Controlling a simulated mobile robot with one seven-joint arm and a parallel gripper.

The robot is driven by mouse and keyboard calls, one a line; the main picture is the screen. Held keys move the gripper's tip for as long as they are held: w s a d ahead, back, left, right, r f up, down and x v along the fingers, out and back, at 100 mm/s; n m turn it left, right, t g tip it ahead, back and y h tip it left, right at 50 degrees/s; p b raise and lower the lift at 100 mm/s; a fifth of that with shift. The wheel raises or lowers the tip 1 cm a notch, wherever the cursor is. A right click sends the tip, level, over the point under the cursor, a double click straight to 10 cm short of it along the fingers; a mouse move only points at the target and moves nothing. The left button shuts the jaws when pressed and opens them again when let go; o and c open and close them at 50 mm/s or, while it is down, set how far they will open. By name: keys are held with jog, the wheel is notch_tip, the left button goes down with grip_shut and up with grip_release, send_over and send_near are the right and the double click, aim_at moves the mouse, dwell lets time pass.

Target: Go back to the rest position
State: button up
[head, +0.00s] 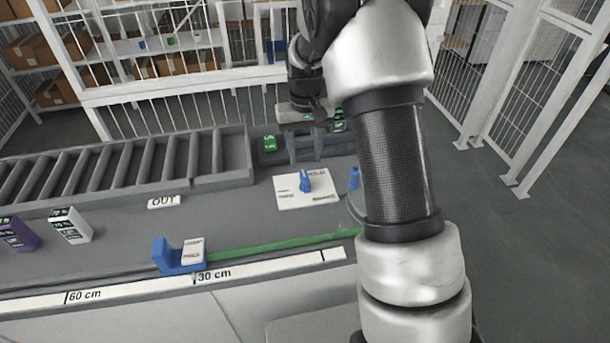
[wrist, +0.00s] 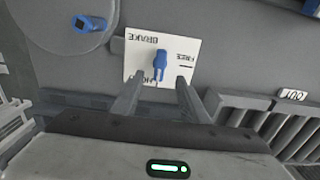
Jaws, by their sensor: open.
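My gripper (head: 305,158) is at the far side of the work surface in the head view, pointing down. Its two fingers are apart with nothing between them. In the wrist view the fingertips (wrist: 160,80) straddle the near edge of a white card. A small blue lever (head: 305,181) stands on that white card (head: 290,200). In the wrist view the lever (wrist: 160,62) lies just beyond the fingertips, and I cannot tell the height gap. The card (wrist: 135,65) reads BRAKE and FREE.
A blue knob (wrist: 90,23) sits on a round grey disc beside the card. A roller conveyor (head: 120,165), an OUT label (head: 164,202), a purple box (head: 18,236), a white box (head: 72,226) and a blue stop (head: 172,258) by a ruler are left. White fencing (head: 190,90) stands behind.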

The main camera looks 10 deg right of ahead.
jog(key=s+r+t+p, duration=0.1)
jog(key=s+r, duration=0.5)
jog(key=r, duration=0.4)
jog(key=s+r+t+p, duration=0.1)
jog(key=s+r+t, duration=0.1)
jog(key=s+r, duration=0.6)
jog(key=s+r+t+p, duration=0.2)
jog(key=s+r, duration=0.5)
jog(key=s, duration=0.7)
jog(key=shift+d+r+t, duration=0.15)
jog(key=shift+r+t, duration=0.05)
jog(key=shift+t, duration=0.1)
